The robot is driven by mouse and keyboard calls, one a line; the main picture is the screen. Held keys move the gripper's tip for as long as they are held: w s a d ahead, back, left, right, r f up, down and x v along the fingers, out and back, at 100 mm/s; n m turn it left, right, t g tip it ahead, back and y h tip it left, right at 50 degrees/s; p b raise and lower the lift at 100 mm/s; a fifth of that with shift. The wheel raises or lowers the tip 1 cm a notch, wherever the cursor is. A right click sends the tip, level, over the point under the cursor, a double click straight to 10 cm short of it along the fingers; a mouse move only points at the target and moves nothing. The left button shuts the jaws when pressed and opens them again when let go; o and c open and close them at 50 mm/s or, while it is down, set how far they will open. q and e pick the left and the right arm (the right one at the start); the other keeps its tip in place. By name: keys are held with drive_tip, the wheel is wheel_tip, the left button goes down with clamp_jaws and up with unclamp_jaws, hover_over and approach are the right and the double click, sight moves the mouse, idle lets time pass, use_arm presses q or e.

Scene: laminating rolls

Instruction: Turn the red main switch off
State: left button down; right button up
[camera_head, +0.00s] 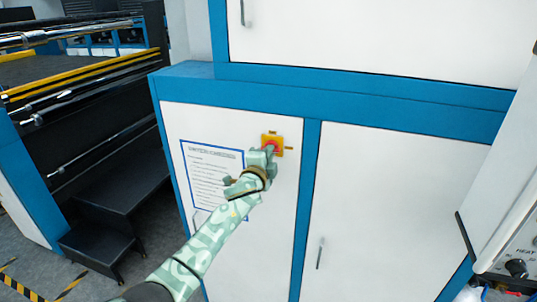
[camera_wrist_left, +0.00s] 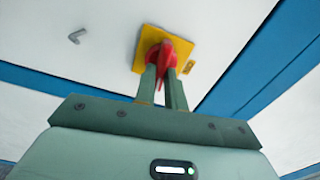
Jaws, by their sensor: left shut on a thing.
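The red main switch (camera_head: 271,147) sits on a yellow square plate (camera_head: 279,139) on the white door of a blue-framed cabinet. It also shows in the left wrist view as a red knob (camera_wrist_left: 165,55) with a raised handle on the yellow plate (camera_wrist_left: 150,38). My left gripper (camera_head: 269,155) is at the switch, and its two fingers (camera_wrist_left: 162,85) are shut on the handle of the red knob. In the head view the gripper hides the lower left part of the switch. My right gripper is not in view.
A printed notice (camera_head: 212,178) is on the same door, partly behind my left arm. A second white door (camera_head: 375,210) with a handle is to the right. Black steps (camera_head: 98,248) and rollers (camera_head: 75,100) are at the left. A control panel (camera_head: 517,250) stands at the right edge.

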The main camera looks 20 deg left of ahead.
use_arm(q)
drive_tip(key=shift+m, duration=0.7)
drive_tip(key=shift+f, duration=0.1)
drive_tip(key=c, duration=1.5)
unclamp_jaws()
drive_tip(key=shift+o, duration=0.2)
drive_tip(key=s, duration=1.6)
drive_tip(key=shift+s+a, duration=0.15)
drive_tip(key=shift+a, duration=0.15)
